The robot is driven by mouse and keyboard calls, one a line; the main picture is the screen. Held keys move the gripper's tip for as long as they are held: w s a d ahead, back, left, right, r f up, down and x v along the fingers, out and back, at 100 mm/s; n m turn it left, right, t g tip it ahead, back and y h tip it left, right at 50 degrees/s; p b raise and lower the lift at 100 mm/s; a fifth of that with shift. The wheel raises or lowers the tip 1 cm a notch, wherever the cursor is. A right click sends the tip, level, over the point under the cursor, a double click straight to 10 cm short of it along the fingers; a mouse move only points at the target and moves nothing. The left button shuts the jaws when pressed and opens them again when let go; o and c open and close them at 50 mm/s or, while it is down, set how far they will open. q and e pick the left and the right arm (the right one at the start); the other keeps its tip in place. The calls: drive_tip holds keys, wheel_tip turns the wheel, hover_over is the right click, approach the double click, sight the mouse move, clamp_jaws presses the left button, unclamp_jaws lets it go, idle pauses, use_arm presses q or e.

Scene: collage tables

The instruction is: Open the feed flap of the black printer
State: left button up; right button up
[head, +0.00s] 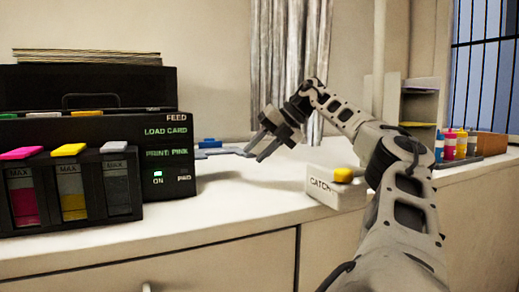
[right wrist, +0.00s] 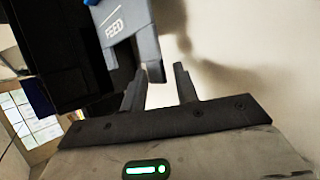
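The black printer (head: 95,128) stands at the left of the counter, with FEED, LOAD CARD and PRINT PINK labels on its front. A dark panel with a looped handle (head: 90,97) rises at its upper part; I cannot tell whether this is the flap. A grey piece marked FEED (right wrist: 125,30) juts from the printer's right side, with a blue part (head: 208,143) by it. My right gripper (head: 254,146) is open beside the grey piece, whose end lies at or between the fingertips in the right wrist view (right wrist: 160,82); contact is unclear. My left gripper is out of view.
A white CATCH box (head: 328,190) with a yellow button (head: 343,175) stands between the printer and my right forearm. Ink cartridges (head: 72,190) line the printer's front. Bottles (head: 450,145) and a shelf stand at the right. The counter (head: 240,205) in front is clear.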

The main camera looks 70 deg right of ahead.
drive_tip(key=shift+f, duration=0.1)
